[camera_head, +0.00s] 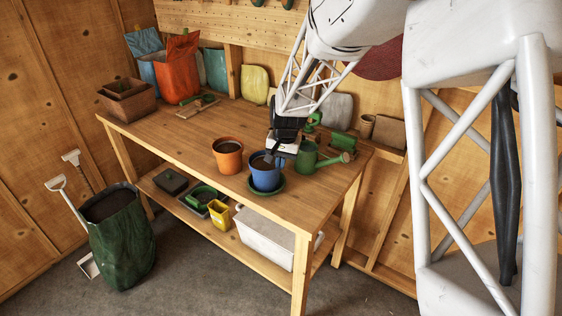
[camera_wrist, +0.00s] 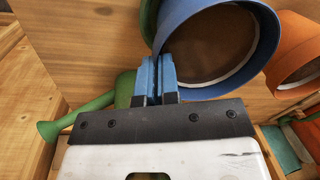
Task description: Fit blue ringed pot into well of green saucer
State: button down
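The blue ringed pot (camera_head: 266,180), filled with dark soil, stands upright near the front edge of the bench. The green saucer (camera_head: 279,188) shows as a rim around the pot's base. I cannot tell whether the pot is seated in the well or held slightly above it. My gripper (camera_head: 271,157) reaches down to the pot's rim from behind. In the wrist view, its two blue fingers (camera_wrist: 160,75) are close together on the wall of the blue pot (camera_wrist: 270,40). A strip of the green saucer (camera_wrist: 147,18) shows beyond the pot; its well is hidden.
An orange pot (camera_head: 227,155) stands close left of the blue pot. A green watering can (camera_head: 307,160) stands close right, its spout pointing right. Brown planters (camera_head: 128,98) and a hand tool lie at the left end. The bench front left is clear.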

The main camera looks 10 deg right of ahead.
jog(key=c, duration=1.3)
grip_release()
jog(key=shift+r, duration=0.1)
jog(key=shift+s+d+r, duration=0.1)
jog(key=shift+d+r, duration=0.1)
jog(key=shift+r, duration=1.7)
jog(key=shift+s+d+r, duration=0.1)
jog(key=shift+d+r, duration=0.1)
jog(key=shift+r, duration=1.65)
jog(key=s+d+r+n, duration=0.1)
jog(key=s+r, duration=0.2)
jog(key=s, duration=0.3)
jog(key=s+d+r+t, duration=0.1)
jog(key=s+r, duration=0.2)
jog(key=s, duration=0.4)
jog(key=s+r+n, duration=0.1)
jog(key=s+r, duration=0.3)
jog(key=s, duration=0.2)
jog(key=shift+s+d+f+n+t+h, duration=0.1)
jog(key=shift+s+d+n+t+h, duration=0.2)
jog(key=shift+s, duration=2.8)
jog(key=shift+s+d+r+n+t+h, duration=0.1)
jog(key=shift+s+d+n, duration=0.35)
jog(key=shift+s, duration=2.65)
jog(key=shift+s+d+f+n+t+h, duration=0.1)
jog(key=shift+s+d+n+t+h, duration=0.2)
jog(key=shift+s, duration=2.8)
